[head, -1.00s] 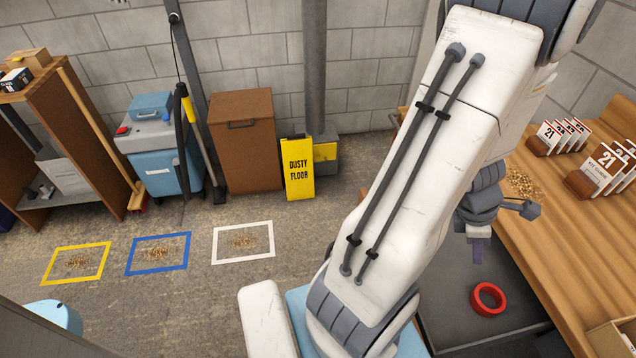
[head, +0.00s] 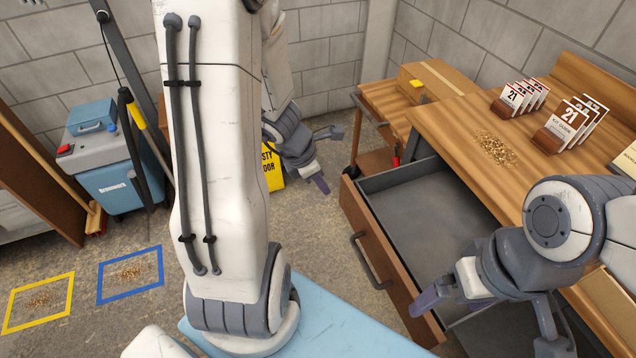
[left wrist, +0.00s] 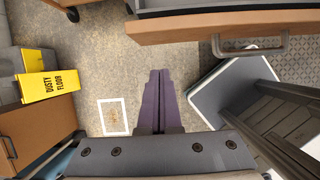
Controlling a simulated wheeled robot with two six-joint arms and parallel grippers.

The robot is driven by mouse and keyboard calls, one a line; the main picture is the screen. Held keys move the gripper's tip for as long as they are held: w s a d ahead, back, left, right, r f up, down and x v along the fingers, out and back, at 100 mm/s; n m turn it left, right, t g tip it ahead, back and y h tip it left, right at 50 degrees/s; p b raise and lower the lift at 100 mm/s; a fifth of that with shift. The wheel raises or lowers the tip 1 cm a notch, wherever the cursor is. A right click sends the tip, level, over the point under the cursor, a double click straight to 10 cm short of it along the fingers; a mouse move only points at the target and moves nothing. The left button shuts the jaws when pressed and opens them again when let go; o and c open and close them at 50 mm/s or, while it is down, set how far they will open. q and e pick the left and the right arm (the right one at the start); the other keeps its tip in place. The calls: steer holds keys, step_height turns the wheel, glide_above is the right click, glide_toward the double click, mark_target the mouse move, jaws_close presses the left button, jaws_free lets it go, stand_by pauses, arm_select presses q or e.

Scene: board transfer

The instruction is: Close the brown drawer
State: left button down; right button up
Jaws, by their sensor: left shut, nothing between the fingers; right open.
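The brown drawer (head: 377,250) stands open from the wooden bench, with its dark handle (head: 370,262) on the front. Its grey inside looks empty where I can see it. The drawer front also shows in the left wrist view (left wrist: 190,27), with a handle (left wrist: 250,47). My left gripper (head: 321,185) is shut and empty, left of the drawer front and apart from it. Its purple fingers also show in the left wrist view (left wrist: 158,75). My right gripper (head: 455,306) is open and empty by the drawer's near end, partly covering it; I cannot tell if they touch.
The bench top (head: 465,125) holds a sawdust pile (head: 495,150) and calendar cards (head: 572,120). A wooden cart (head: 385,105) stands behind the drawer. The yellow sign (head: 272,170) is partly behind my left arm.

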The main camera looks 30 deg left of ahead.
mark_target(347, 194)
arm_select(q)
steer(key=w+d+f, duration=0.1)
steer(key=f, duration=0.1)
steer(key=w+d+f+b, duration=0.1)
steer(key=w+f, duration=0.1)
steer(key=f, duration=0.1)
steer(key=w+d+f+b, duration=0.1)
steer(key=w+f, duration=0.1)
steer(key=shift+d+f, duration=0.2)
steer(key=shift+w+d+f, duration=0.1)
steer(key=shift+w+d, duration=0.2)
steer(key=shift+w, duration=0.2)
